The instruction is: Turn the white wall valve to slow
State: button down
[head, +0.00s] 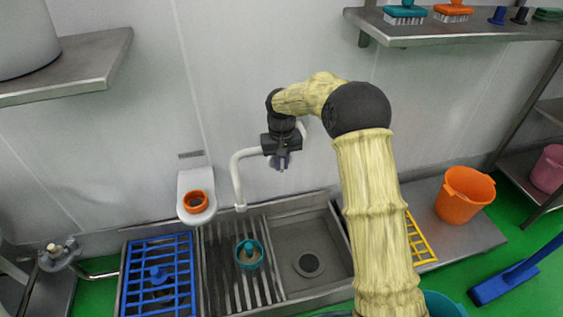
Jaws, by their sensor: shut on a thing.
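The white wall valve is a bent white pipe (237,178) on the back wall, with its spout pointing down over the sink. My gripper (281,164) is at the upper right of the pipe, in front of the wall. It is shut on a small bluish-grey part there, which looks like the valve's handle (275,162). The dark gripper body hides most of the handle and part of the pipe, so its exact setting cannot be read. No slow mark can be made out.
A white wall holder carries an orange ring (195,201). An orange bucket (464,195) stands right. Shelves (92,73) jut out above.

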jog(key=shift+a+r+h+p, duration=0.15)
jog(key=shift+h+p, duration=0.15)
jog(key=shift+p, duration=0.2)
jog(key=shift+r+h+p, duration=0.1)
jog(key=shift+h+p, duration=0.3)
jog(key=shift+p, duration=0.25)
jog(key=shift+t+h+p, duration=0.4)
jog(key=shift+h+p, duration=0.2)
jog(key=shift+p, duration=0.15)
jog(key=shift+a+f+t+h+p, duration=0.15)
jog(key=shift+t+h+p, duration=0.25)
jog(key=shift+h+p, duration=1)
jog(key=shift+f, duration=0.1)
jog(key=c, duration=1.5)
grip_release()
jog(key=shift+o, duration=0.2)
